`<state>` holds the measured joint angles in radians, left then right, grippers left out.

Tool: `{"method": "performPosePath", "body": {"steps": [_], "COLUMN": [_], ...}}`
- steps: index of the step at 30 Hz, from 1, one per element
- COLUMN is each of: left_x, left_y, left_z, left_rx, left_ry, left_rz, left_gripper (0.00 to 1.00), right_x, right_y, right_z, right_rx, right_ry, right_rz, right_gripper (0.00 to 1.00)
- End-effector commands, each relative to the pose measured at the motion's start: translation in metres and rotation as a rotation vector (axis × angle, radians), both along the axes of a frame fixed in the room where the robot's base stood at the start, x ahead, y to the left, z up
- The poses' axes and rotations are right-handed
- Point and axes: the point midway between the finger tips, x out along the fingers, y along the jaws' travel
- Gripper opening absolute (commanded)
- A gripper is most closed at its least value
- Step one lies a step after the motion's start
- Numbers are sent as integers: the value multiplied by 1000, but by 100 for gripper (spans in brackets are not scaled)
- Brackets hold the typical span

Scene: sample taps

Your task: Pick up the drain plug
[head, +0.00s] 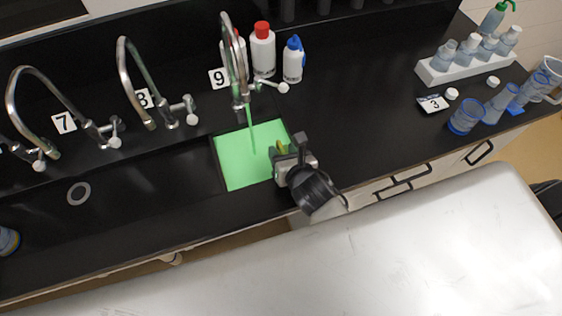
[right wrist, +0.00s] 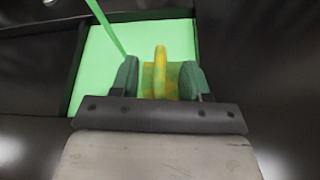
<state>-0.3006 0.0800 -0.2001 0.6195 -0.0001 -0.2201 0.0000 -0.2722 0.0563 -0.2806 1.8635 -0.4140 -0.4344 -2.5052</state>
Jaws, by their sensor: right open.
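The drain plug (right wrist: 160,78) shows in the right wrist view as an upright yellow handle with a yellow-green patterned part beneath it. My right gripper (head: 286,148) reaches over the right part of the green-filled sink (head: 234,168). In the right wrist view its two dark fingers (right wrist: 160,84) are open, one on each side of the handle. Whether they touch it I cannot tell. The plug's lower part is hidden. My left gripper is not in view.
A curved tap (head: 228,45) marked 9 stands behind the sink, with a green stream (head: 252,135) falling into it. White bottles (head: 263,50) stand behind. More taps (head: 130,75) line the left. A rack of bottles (head: 465,62) and beakers (head: 466,117) are right. The middle-right counter is clear.

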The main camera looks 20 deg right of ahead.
Motion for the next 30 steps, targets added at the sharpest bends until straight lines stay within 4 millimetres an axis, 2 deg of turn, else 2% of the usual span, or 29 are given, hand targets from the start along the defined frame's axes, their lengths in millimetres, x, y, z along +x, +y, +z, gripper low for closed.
{"method": "performPosePath", "body": {"steps": [5,15,27,30], "left_x": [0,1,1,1], "left_y": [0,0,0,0], "left_z": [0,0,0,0], "left_rx": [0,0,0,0], "left_ry": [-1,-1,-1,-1], "left_rz": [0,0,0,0], "left_gripper": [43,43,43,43], "right_x": [0,0,0,0], "right_y": [0,0,0,0], "right_z": [-1,-1,0,6], "right_rx": [0,0,2,0], "right_ry": [1,1,1,-1], "right_rz": [0,0,0,1], "right_gripper": [46,0,0,0]}}
